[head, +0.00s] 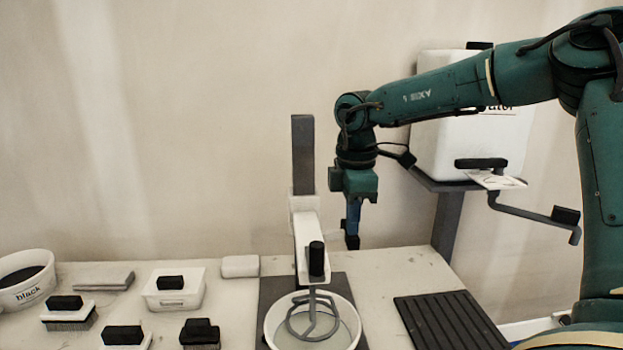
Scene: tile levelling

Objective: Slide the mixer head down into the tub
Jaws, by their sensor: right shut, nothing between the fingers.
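The mixer head (310,222) is a white arm on a dark upright post (303,155), with a black knob (316,259) at its front end. A grey wire whisk (313,316) hangs below it, and its loop shows within the rim of the white tub (355,335). I cannot tell how deep the whisk sits. The tub holds a pale content and stands on a dark base. My right gripper (352,242) points down, shut and empty, to the right of the mixer head and behind the knob, apart from it. My left gripper is not in view.
A white water container (440,140) stands on a grey shelf at the right, with a tap and bent rod below. A black ribbed mat (445,320) lies right of the tub. Black-handled brushes (68,312), a white box (174,292) and a bowl labelled black (25,285) stand left.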

